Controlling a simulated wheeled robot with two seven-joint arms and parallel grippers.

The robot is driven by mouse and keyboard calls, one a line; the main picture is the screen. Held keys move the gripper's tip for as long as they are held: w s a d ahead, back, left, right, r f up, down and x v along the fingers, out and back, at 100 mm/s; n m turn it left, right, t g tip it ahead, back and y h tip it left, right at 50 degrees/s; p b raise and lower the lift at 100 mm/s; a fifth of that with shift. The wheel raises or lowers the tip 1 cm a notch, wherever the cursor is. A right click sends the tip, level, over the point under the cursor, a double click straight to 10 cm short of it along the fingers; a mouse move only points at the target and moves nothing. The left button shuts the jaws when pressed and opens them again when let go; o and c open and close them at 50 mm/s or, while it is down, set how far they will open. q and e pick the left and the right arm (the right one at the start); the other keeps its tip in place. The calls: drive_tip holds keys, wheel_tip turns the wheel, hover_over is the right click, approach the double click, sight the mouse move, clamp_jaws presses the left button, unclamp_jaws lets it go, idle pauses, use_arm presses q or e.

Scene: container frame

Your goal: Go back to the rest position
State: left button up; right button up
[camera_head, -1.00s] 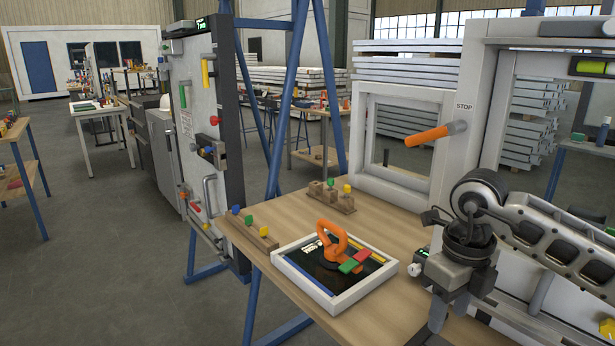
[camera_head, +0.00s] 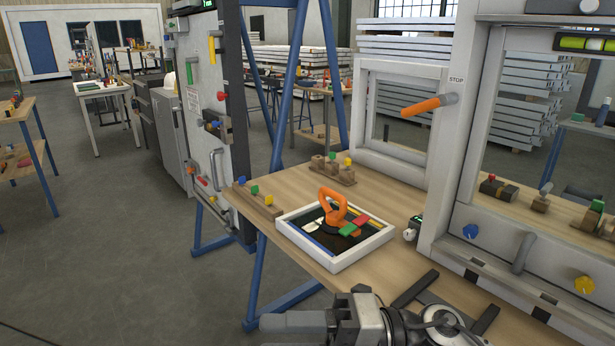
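One gripper shows in the head view, at the bottom edge right of centre; I take it to be my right gripper (camera_head: 468,290). Its two dark fingers are spread apart with nothing between them. They show over the front part of the wooden table (camera_head: 385,285), in front of the white tray. The grey wrist and arm links sit low at the bottom edge and are partly cut off. My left gripper is out of the picture.
A white-framed tray (camera_head: 342,264) with an orange handled tool (camera_head: 333,207) stands on the table. A white frame (camera_head: 463,150) with an orange-handled lever (camera_head: 425,105) rises at the right. A blue stand (camera_head: 285,100) and tool panel (camera_head: 210,110) are left.

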drive_tip(key=w+d+f+m+t+h, duration=0.2)
drive_tip(key=d+f+m+t+h, duration=0.35)
drive_tip(key=m+t, duration=0.6)
drive_tip(key=w+d+f+m+t+h, duration=0.3)
drive_tip(key=d+f+m+t+h, duration=0.25)
drive_tip(key=m, duration=1.15)
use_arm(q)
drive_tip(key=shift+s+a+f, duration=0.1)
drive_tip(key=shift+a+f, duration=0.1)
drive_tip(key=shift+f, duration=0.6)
use_arm(e)
drive_tip(key=s+d+f+m+g+h, duration=0.2)
drive_tip(key=s+f+m, duration=0.1)
drive_tip(key=s+f, duration=0.2)
drive_tip(key=s+d+f+m+g+h, duration=0.2)
drive_tip(key=s+d+f+m, duration=0.1)
drive_tip(key=s+f, duration=0.3)
wheel_tip(320, 180, down, 3)
drive_tip(key=shift+d+r+m+g+h, duration=0.2)
drive_tip(key=shift+d+m+g+h, duration=0.15)
drive_tip(key=shift+m+g+h, duration=0.1)
